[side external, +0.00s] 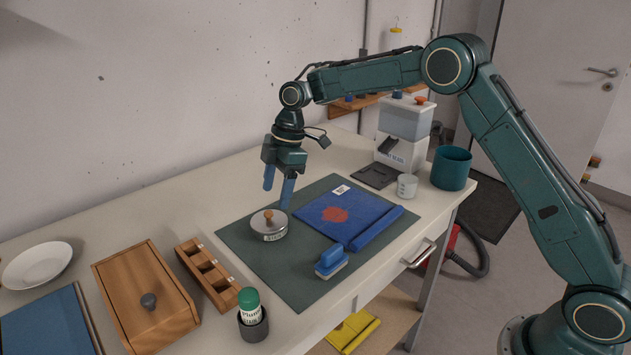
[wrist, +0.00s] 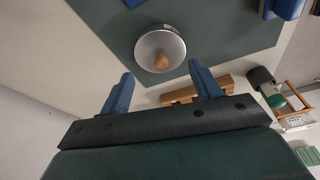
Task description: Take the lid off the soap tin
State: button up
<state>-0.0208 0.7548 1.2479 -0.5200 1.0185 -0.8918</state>
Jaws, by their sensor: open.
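The soap tin (side external: 269,229) is a round silvery tin with a dark label, standing on the dark green mat (side external: 298,290) near its left corner. Its lid (side external: 262,219) is on it, with a wooden knob (side external: 268,213) on top. In the wrist view the lid (wrist: 151,45) and its knob (wrist: 161,62) lie beyond the two fingertips. My gripper (side external: 279,190) is open and empty, with blue fingers pointing down. It is above and a little behind the tin, apart from it. The wrist view shows the gripper's spread fingers (wrist: 163,80).
A wooden rack (side external: 208,273), a wooden box (side external: 146,298) and a green-capped shaker (side external: 249,305) in a dark cup stand left and in front. A teal pot (side external: 451,168) stands far right.

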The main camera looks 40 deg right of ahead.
aim_at(270, 211)
jog(key=shift+a+x, duration=0.15)
jog(key=shift+x, duration=1.2)
jog(key=shift+a+x, duration=0.1)
jog(key=shift+x, duration=1.2)
jog(key=shift+r, duration=0.1)
grip_shut()
